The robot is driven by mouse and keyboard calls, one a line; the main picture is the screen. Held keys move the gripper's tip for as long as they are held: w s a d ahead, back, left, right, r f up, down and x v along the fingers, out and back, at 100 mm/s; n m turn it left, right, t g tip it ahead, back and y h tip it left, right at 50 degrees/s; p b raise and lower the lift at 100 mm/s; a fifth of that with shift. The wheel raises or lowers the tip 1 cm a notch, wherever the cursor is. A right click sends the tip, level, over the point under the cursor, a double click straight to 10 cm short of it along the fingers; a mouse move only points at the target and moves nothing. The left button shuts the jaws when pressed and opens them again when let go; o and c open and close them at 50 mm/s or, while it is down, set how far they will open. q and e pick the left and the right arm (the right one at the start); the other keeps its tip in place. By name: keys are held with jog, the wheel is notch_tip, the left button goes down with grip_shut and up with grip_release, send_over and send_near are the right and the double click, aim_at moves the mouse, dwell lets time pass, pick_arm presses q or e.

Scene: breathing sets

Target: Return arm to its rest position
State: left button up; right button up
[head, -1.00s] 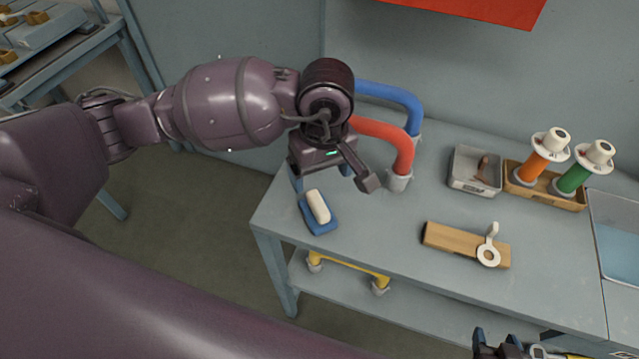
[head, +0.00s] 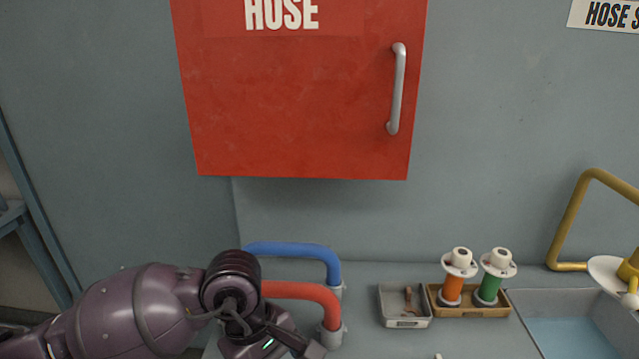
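My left arm (head: 130,310) comes in from the lower left in the head view. Its wrist and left gripper (head: 290,343) are at the bottom edge, just in front of the red hose (head: 305,291). One finger side shows, and the fingertips are cut off by the frame, so I cannot see whether the gripper is open or holds anything. My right gripper is not in view.
A blue hose (head: 295,249) runs behind the red one. A grey tray (head: 405,322) and a wooden holder (head: 468,311) with orange and green cylinders stand right of them. A sink (head: 570,325) with a yellow faucet (head: 572,220) is far right. A red hose cabinet (head: 300,90) hangs above.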

pick_arm(q)
jog(key=s+d+r+n+g+h, duration=0.25)
jog(key=s+d+r+h, duration=0.2)
jog(key=d+h, duration=0.35)
jog(key=w+a+r+n+t+h, duration=0.25)
jog(key=r+n+t+h, duration=0.85)
jog(key=n, duration=0.6)
jog(key=w+a+f+n+t+y, duration=0.35)
jog(key=a+n+t+y, duration=0.55)
jog(key=n, duration=0.5)
jog(key=w+a+f+n+t+y, duration=0.35)
jog(key=a+n+y, duration=0.5)
jog(key=n, duration=0.65)
jog(key=s+a+f+n+g+y, duration=0.45)
jog(key=f+n+y, duration=0.25)
jog(key=f, duration=0.2)
jog(key=s+a+f+n+g+h, duration=0.1)
jog(key=s+a+f+n+g, duration=0.15)
jog(key=s+f+g, duration=0.5)
jog(key=s+a+f+n+g+h, duration=0.15)
jog(key=s+f+n+g, duration=0.3)
jog(key=s, duration=0.55)
jog(key=w+f+t, duration=0.8)
jog(key=f, duration=0.2)
jog(key=shift+f+m+t, duration=0.3)
jog(key=shift+m+t, duration=0.05)
jog(key=shift+m, duration=0.1)
